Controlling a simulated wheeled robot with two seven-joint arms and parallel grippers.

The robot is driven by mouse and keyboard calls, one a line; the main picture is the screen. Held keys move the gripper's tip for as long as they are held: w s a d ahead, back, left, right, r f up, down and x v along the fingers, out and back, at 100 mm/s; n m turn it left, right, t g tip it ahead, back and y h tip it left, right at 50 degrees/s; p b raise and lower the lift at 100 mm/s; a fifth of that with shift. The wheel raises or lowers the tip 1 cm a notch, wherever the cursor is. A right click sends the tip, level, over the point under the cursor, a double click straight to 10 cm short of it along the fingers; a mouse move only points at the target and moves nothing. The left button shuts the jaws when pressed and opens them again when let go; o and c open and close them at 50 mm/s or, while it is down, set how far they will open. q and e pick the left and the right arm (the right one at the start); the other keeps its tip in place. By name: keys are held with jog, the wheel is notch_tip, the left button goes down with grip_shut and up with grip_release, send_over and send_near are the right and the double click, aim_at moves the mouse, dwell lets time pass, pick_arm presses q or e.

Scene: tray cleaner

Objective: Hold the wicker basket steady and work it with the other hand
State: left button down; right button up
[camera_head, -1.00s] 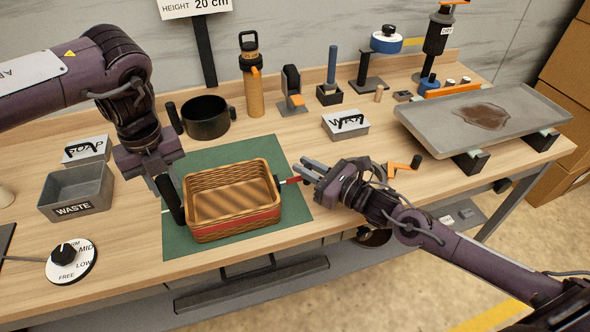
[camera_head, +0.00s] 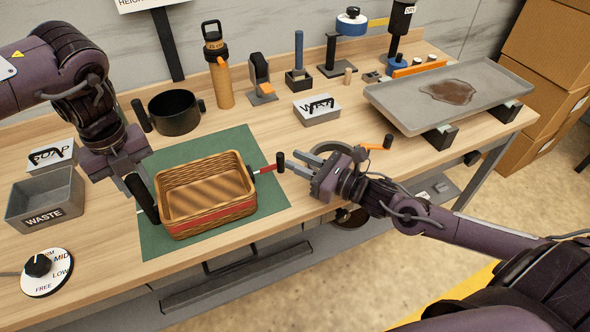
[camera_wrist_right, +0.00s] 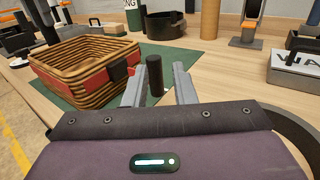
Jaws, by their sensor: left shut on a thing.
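The wicker basket (camera_head: 206,219), woven brown with a red band, sits upright on a green mat (camera_head: 258,216); it also shows in the right wrist view (camera_wrist_right: 92,80). My left gripper (camera_head: 143,200) is shut on the upright black grip at the basket's left side. A red lever (camera_head: 266,169) with a black knob (camera_head: 280,161) sticks out from the basket's right side. My right gripper (camera_head: 294,163) is open and empty just right of the knob. In the right wrist view the knob (camera_wrist_right: 154,75) shows between the two fingertips, apparently not clamped.
A grey waste bin (camera_head: 62,203) and a dial (camera_head: 47,272) are at the left. A black pot (camera_head: 176,113), an orange bottle (camera_head: 220,85) and a grey labelled box (camera_head: 317,110) stand behind. A large stained tray (camera_head: 400,106) rests at the right. The table's front edge is close.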

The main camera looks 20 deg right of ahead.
jog(key=shift+v, duration=3.55)
pick_arm(q)
jog(key=c, duration=1.1)
grip_release()
jog(key=shift+o, duration=0.2)
jog(key=shift+r, duration=0.1)
